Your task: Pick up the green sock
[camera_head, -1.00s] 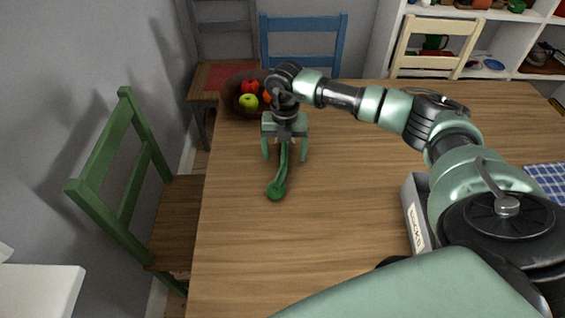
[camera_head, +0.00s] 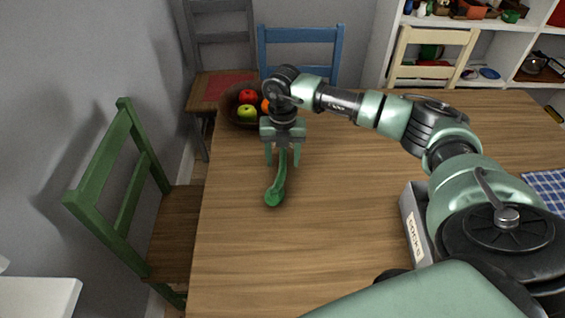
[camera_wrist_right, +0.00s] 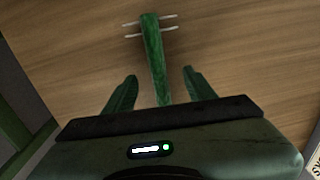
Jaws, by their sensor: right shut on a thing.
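The green sock (camera_head: 274,196) lies on the wooden table (camera_head: 330,220), its rounded end toward me and its narrow part running up under the gripper. My right gripper (camera_head: 283,160) points down over it, shut on the sock's narrow part. In the right wrist view the sock (camera_wrist_right: 152,55) runs between the two dark green fingers of my gripper (camera_wrist_right: 158,92), with thin pale bars across its far end. The exact contact is hard to see. My left gripper is not in view.
A fruit bowl (camera_head: 232,115) stands behind the gripper at the table's far left. A grey box labelled "SOCKS" (camera_head: 414,237) stands at the right, partly behind my arm. A blue checked cloth (camera_head: 547,186) lies at the right edge. Chairs, including a green one (camera_head: 105,190), stand around the table.

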